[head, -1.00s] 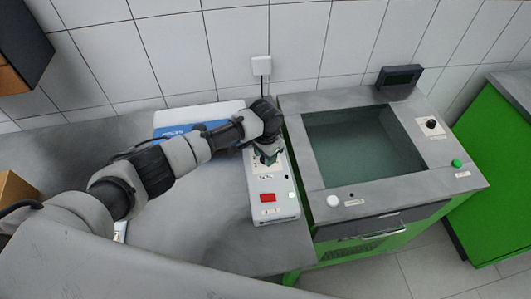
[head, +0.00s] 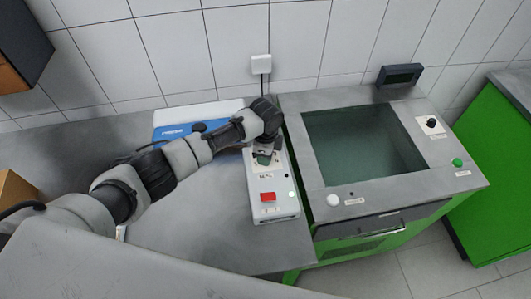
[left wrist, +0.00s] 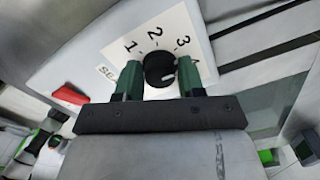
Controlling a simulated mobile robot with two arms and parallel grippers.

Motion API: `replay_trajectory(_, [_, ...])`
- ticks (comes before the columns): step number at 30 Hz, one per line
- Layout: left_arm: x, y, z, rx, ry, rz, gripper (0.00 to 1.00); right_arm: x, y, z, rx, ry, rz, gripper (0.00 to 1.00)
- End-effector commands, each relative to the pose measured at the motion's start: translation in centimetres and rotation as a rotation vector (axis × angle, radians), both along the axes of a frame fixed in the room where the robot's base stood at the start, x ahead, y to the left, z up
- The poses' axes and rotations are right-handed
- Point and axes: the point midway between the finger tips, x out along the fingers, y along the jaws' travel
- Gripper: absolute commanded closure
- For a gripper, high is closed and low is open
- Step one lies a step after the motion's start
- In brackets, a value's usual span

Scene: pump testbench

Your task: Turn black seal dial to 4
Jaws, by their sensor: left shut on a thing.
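The black seal dial (left wrist: 159,69) sits on a white plate (left wrist: 118,47) with printed numbers 1, 2, 3 and a partly covered 4. The dial has a pale mark on its right side, toward the 3–4 side of the scale; its exact setting is hard to tell. My left gripper (left wrist: 160,80) is shut on the dial, one green finger on each side. In the head view my left gripper (head: 264,159) is over the white control box (head: 275,208) and hides the dial. My right gripper is not in view.
A red switch (head: 268,197) is on the box's front part. A bath with a grey rim (head: 405,192) and another black knob (head: 431,123) stands right of the box. A blue and white device (head: 172,131) lies behind my left arm.

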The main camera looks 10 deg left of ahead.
Motion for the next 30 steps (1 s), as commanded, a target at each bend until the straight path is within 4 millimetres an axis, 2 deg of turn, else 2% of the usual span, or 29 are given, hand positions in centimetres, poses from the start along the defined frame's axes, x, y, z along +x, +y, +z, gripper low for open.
replay_trajectory(6, [0.07, -0.02, 0.04, -0.002, -0.002, -0.173, 0.85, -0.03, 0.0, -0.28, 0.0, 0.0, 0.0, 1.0])
replay_trajectory(15, [0.07, -0.01, 0.06, -0.001, -0.002, -0.326, 0.85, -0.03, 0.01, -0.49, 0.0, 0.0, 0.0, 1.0])
replay_trajectory(30, [0.06, -0.01, 0.09, 0.0, -0.002, -0.381, 0.85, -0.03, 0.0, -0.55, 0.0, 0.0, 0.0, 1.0])
